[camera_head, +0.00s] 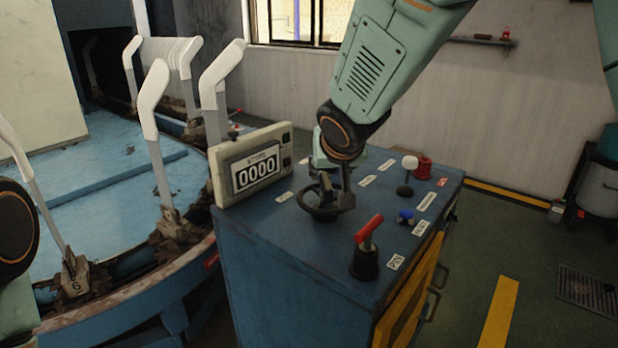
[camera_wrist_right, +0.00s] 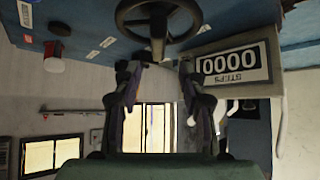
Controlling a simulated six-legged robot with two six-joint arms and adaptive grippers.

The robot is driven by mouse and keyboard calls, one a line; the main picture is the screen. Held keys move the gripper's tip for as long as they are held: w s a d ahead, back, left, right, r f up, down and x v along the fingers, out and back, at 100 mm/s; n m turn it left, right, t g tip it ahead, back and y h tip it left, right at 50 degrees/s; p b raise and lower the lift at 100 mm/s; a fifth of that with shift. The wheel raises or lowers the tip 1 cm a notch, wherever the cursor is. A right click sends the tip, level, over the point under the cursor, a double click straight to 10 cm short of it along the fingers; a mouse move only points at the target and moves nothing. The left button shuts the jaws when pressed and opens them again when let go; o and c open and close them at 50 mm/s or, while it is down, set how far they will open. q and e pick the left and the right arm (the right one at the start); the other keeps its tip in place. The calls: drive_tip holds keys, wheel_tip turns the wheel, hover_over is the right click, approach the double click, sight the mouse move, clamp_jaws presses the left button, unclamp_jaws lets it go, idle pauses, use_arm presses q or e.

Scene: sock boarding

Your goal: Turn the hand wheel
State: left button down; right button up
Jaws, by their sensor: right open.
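The dark hand wheel (camera_head: 312,212) lies on top of the blue control cabinet, in front of the counter box. In the right wrist view, which is upside down, the wheel (camera_wrist_right: 158,14) is at the top, and an upright handle stands out from it. My right gripper (camera_head: 335,188) is over the wheel and hides part of it. In the wrist view its two fingers (camera_wrist_right: 159,68) are apart, with the handle's end in line with the gap. I cannot tell whether they touch it. My left gripper is out of view; only part of my left arm shows at the left edge.
The counter box (camera_head: 255,165) reads 0000. A blue round table (camera_head: 110,190) with white sock boards stands at left.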

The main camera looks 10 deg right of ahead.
sight(327, 180)
drive_tip(key=shift+w+f, duration=0.2)
drive_tip(key=shift+f, duration=0.25)
drive_tip(key=b+x, duration=0.3)
drive_tip(key=x, duration=0.2)
drive_tip(key=shift+w+d+f+b, duration=0.15)
drive_tip(key=shift+w+f+b, duration=0.1)
drive_tip(key=shift+b, duration=0.1)
drive_tip(key=shift+w+d+f, duration=0.1)
drive_tip(key=shift+w+f, duration=0.2)
drive_tip(key=shift+w, duration=0.1)
drive_tip(key=shift+c, duration=0.4)
clamp_jaws()
